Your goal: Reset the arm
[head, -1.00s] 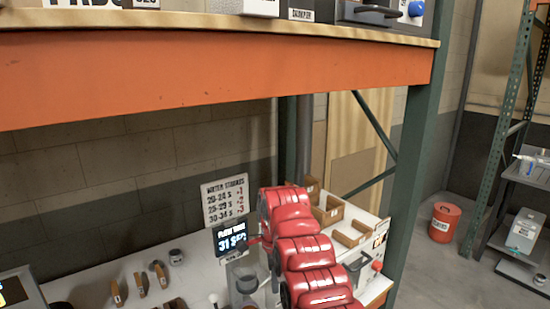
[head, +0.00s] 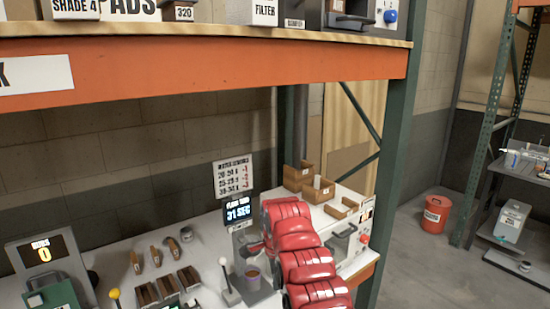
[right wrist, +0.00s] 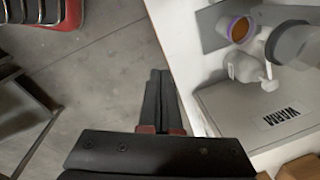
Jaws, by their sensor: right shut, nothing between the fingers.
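My right arm (head: 304,262), with several red segments, reaches over the right part of the white bench (head: 205,232) in the head view. Its gripper is largely hidden there by the arm. In the right wrist view the right gripper (right wrist: 160,75) is shut, with its dark fingers together and nothing between them. The fingers show against the bench edge and the grey floor. A purple-rimmed cup with orange contents (right wrist: 238,28) stands apart from the fingers on a grey plate. The cup also shows in the head view (head: 252,277). My left gripper is not in view.
A shelf with an orange beam (head: 200,78) spans above the bench. A green post (head: 384,150) stands at right. A timer (head: 238,210) reads 31 SEC. Wooden bins (head: 298,177) and a grey-lidded box (right wrist: 275,110) sit near the arm.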

